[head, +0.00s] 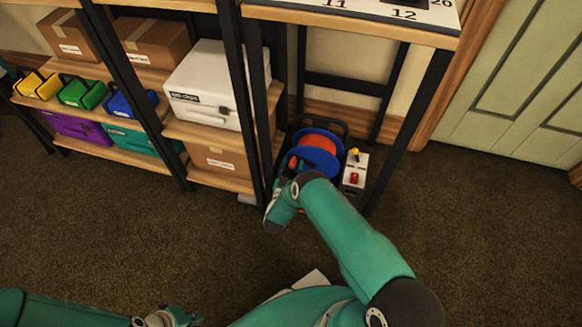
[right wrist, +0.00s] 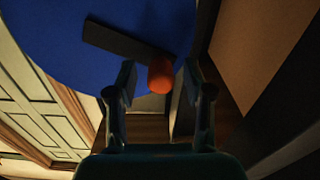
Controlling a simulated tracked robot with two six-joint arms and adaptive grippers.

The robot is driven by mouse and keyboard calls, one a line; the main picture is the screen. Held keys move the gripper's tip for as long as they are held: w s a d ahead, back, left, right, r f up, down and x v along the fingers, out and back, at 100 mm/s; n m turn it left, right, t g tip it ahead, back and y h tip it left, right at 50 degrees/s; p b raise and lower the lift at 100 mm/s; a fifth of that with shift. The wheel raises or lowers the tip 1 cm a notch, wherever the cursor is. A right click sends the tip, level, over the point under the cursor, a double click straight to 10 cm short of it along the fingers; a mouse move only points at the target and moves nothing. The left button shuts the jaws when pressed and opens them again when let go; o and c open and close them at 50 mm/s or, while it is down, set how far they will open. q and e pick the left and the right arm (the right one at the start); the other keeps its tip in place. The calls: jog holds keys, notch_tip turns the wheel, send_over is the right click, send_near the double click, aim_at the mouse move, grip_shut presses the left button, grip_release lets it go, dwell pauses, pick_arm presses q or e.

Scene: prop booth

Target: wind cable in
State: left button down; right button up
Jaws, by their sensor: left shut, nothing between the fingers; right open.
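The cable reel (head: 312,157) stands on the floor below the right-hand shelf, with blue flanges and orange cable (head: 318,142) wound between them. In the right wrist view its blue flange (right wrist: 60,50) fills the upper left, and a dark crank arm (right wrist: 120,40) ends in an orange knob (right wrist: 161,75). My right gripper (right wrist: 158,80) is open, with the knob between and slightly beyond its fingertips; contact cannot be told. In the head view my right wrist partly hides the reel's lower left. My left gripper (head: 185,318) is shut and empty at the bottom edge.
A pale control box (head: 353,180) with a yellow lever and red button stands right of the reel. Dark shelf posts (head: 255,110) rise close on both sides. Shelves with boxes (head: 205,85) and coloured cases stand left. The carpet (head: 120,230) in front is clear.

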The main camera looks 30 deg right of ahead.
jog(key=shift+w+d, duration=0.2)
jog(key=shift+d, duration=0.05)
grip_shut()
